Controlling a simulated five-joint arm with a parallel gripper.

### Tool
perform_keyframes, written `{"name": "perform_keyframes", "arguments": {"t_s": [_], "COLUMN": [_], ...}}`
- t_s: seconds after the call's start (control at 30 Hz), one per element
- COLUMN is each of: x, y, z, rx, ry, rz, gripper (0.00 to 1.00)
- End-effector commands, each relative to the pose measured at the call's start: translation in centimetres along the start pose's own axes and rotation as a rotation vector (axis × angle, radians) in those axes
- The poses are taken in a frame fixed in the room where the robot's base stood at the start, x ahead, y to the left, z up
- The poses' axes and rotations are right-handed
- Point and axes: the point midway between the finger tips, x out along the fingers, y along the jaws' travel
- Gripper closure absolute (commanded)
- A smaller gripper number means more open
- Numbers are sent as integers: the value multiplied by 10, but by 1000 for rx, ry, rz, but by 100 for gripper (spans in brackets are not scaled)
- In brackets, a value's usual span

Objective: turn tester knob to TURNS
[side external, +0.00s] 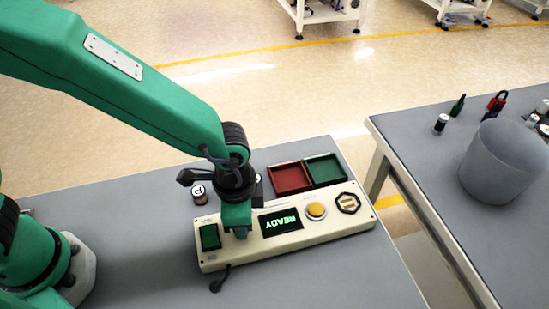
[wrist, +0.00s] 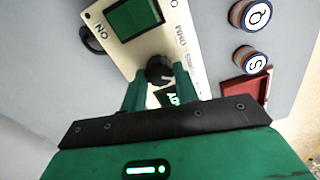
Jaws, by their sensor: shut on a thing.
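The tester (side external: 345,224) is a cream box on the grey table. It carries a green rocker switch (side external: 210,236), a lit display (side external: 281,222) reading READY, a yellow round button (side external: 316,211) and a dark hexagonal socket (side external: 349,202). The black knob (wrist: 159,70) sits between the switch and the display. My gripper (wrist: 160,88) is over the tester with its green fingers on either side of the knob, shut on it. In the side external view my gripper (side external: 241,232) hides the knob. The markings around the knob are partly covered and the pointer cannot be read.
A red tray (side external: 290,178) and a green tray (side external: 325,170) stand behind the tester. A second table (side external: 400,125) at right holds a grey bowl (side external: 503,160). A gap separates the tables.

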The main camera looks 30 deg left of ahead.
Motion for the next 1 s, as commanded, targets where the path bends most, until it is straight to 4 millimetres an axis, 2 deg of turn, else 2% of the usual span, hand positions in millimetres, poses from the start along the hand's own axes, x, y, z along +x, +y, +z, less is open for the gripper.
{"name": "perform_keyframes", "arguments": {"t_s": [0.33, 0.9, 0.93, 1.0], "x": [-1, -1, -1, -1], "y": [0, 0, 0, 0], "z": [1, 1, 1, 1], "rx": [201, 244, 244, 243], "ry": [-2, -1, -1, -1], "rz": [1, 0, 0, 0], "gripper": [93, 93, 66, 52]}}
